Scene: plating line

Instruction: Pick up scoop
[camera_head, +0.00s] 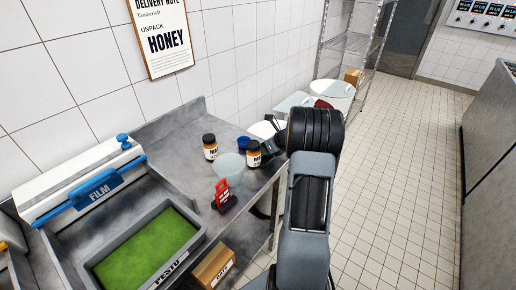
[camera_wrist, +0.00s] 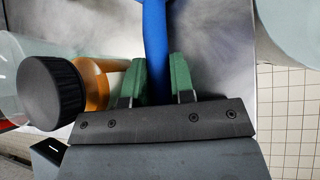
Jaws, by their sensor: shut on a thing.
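The scoop has a blue handle (camera_wrist: 154,30) that runs up the middle of the wrist view, between the green fingertips of my gripper (camera_wrist: 158,78). My gripper is shut on this handle. The far end of the scoop is cut off by the top edge of the wrist view. In the head view a small blue part (camera_head: 243,142) shows on the steel counter between two jars; it looks like part of the scoop. My arm hides most of the gripper there.
Brown jars with dark lids stand close by, one left (camera_head: 210,148) and one right (camera_head: 254,155); one lid (camera_wrist: 50,93) is close left of my fingers. A clear bowl (camera_head: 230,168) and a red-black item (camera_head: 223,193) stand in front. A pesto tray (camera_head: 190,243) and film dispenser (camera_head: 65,190) are left.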

